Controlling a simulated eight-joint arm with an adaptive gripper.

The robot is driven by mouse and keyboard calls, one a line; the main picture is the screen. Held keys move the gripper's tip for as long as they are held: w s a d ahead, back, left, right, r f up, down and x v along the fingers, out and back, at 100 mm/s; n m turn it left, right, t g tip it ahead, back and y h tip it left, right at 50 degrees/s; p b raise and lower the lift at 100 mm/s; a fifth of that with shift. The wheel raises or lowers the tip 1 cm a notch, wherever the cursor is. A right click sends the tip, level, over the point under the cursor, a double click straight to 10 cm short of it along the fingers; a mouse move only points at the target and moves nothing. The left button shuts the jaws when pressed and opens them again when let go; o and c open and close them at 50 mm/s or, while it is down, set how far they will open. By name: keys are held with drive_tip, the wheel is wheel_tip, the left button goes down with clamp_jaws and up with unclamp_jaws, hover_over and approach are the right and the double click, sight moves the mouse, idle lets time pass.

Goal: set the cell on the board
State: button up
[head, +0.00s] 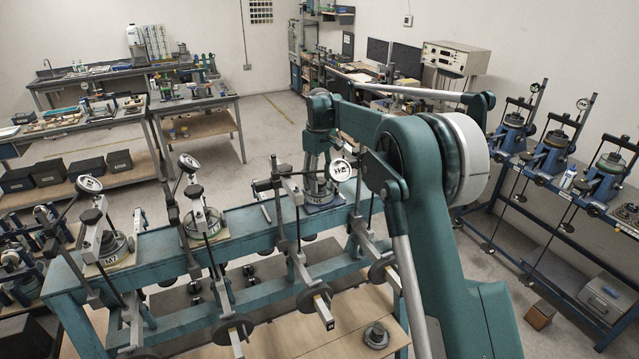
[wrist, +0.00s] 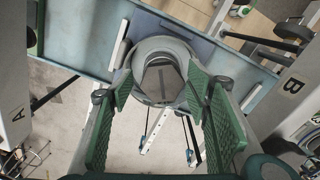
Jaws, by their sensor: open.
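In the wrist view a round grey cell (wrist: 163,60) with a dark flat-sided top lies between the two green-padded fingers of my gripper (wrist: 160,92). The fingers are spread, one on each side of it; I cannot tell whether either pad touches it. Behind the cell shows a dark blue board (wrist: 197,42) on the pale blue bench. The cell overlaps the board in this view, and its contact underneath is hidden. In the head view my gripper (head: 319,163) points down over the blue board (head: 325,208) at the third station, and hides much of the cell.
A white dial gauge (head: 340,169) and lever frame parts stand close to my gripper. Two other stations with cells (head: 205,222) (head: 110,245) stand to the left on the teal bench (head: 160,245). Hanging weights (head: 315,298) are in front. White uprights marked A (wrist: 15,112) and B (wrist: 292,88) flank my gripper.

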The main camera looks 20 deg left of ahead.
sight(320, 180)
wheel_tip(320, 180, up, 11)
drive_tip(key=b, duration=0.1)
drive_tip(key=shift+b, duration=0.4)
idle(0.7)
drive_tip(key=s+d+r+m+t+y+b, duration=0.1)
drive_tip(key=s+d+r+m+b, duration=0.25)
drive_tip(key=d+r, duration=0.2)
drive_tip(key=s+d+r+m+t+y+b, duration=0.25)
drive_tip(key=s+d+r, duration=0.2)
drive_tip(key=d, duration=0.25)
drive_tip(key=s+d+r+m+h+p, duration=0.1)
drive_tip(key=s+d, duration=0.5)
drive_tip(key=d, duration=0.4)
drive_tip(key=s+d+r+m+p, duration=0.1)
drive_tip(key=s+d+m+p, duration=0.1)
drive_tip(key=s+d, duration=0.6)
drive_tip(key=s+d+f+m+t+h+p, duration=0.15)
drive_tip(key=s+d+f, duration=0.25)
drive_tip(key=s+d, duration=1)
drive_tip(key=s+d+f+m+t+h+p, duration=0.1)
drive_tip(key=s+d+f+m+t, duration=0.1)
drive_tip(key=s+d+f, duration=1)
drive_tip(key=shift+s+d+m, duration=0.2)
drive_tip(key=shift+s+m, duration=0.35)
drive_tip(key=shift+s, duration=0.7)
